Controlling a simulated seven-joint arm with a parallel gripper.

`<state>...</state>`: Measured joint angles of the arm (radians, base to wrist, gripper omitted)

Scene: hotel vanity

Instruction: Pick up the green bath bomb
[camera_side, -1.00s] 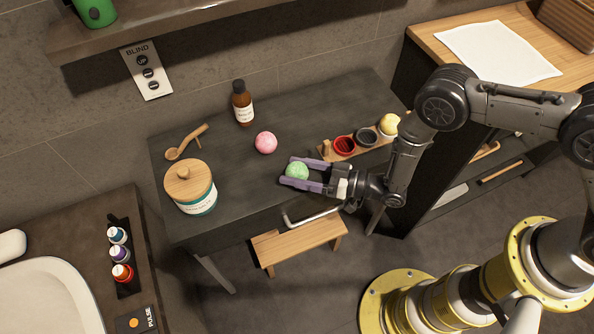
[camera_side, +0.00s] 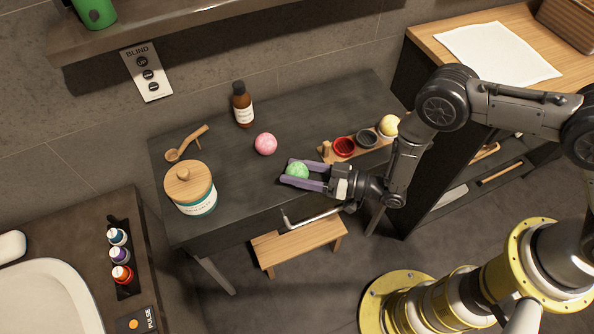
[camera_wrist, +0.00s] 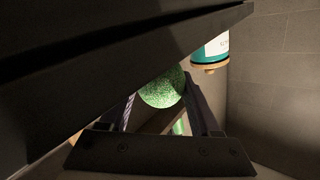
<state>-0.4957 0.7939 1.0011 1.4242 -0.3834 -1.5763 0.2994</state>
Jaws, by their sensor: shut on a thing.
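The green bath bomb (camera_side: 298,171) is a speckled ball between the two purple-grey fingers of my gripper (camera_side: 301,174), near the front edge of the dark vanity table (camera_side: 250,185). My gripper is shut on it, with a finger on either side. In the wrist view the green bath bomb (camera_wrist: 162,90) sits between the fingertips, close to the dark table edge (camera_wrist: 110,65). I cannot tell whether the ball touches the tabletop.
A pink ball (camera_side: 265,144) lies behind and left of my gripper. A wooden tray (camera_side: 326,151) holds red and dark cups and a yellow ball (camera_side: 389,124).

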